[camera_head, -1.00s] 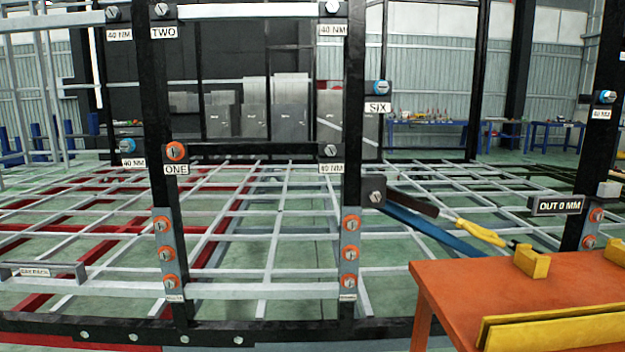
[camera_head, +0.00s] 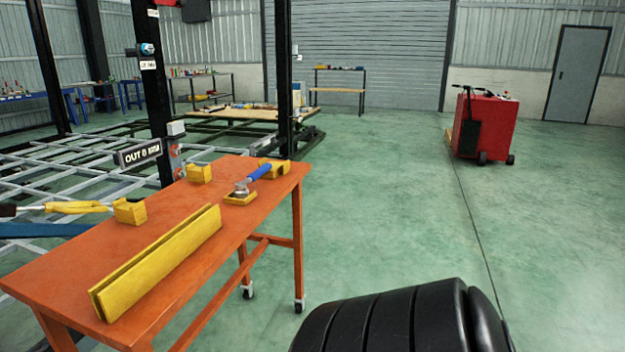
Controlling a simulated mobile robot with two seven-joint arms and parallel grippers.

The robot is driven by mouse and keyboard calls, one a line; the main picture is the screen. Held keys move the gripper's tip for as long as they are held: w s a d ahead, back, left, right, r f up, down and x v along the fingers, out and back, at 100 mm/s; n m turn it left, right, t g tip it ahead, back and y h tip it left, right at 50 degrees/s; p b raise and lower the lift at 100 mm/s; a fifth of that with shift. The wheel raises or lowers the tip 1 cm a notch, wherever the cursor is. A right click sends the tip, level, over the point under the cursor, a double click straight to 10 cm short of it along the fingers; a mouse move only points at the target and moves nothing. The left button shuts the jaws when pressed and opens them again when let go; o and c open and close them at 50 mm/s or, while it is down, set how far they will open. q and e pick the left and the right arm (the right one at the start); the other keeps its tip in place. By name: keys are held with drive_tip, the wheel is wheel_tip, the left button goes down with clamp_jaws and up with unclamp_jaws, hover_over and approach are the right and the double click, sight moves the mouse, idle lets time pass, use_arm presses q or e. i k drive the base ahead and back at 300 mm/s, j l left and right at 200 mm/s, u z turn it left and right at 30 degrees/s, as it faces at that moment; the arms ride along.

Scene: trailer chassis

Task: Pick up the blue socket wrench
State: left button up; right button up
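The blue socket wrench (camera_head: 258,176) lies on the orange table, near its far right corner. Its blue handle points to the back right and rests at a yellow block (camera_head: 276,168). Its grey metal head sits over a low yellow holder (camera_head: 240,198). Neither of my grippers is in view, so I cannot tell where they are relative to the wrench.
The orange wheeled table (camera_head: 180,235) also bears a long yellow channel (camera_head: 158,262) and more yellow blocks. A yellow-handled tool (camera_head: 78,207) reaches past its left edge. The trailer chassis is at left. A red cart (camera_head: 485,125) stands on open green floor at right.

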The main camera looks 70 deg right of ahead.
sight(241, 190)
drive_tip(key=z, duration=1.7)
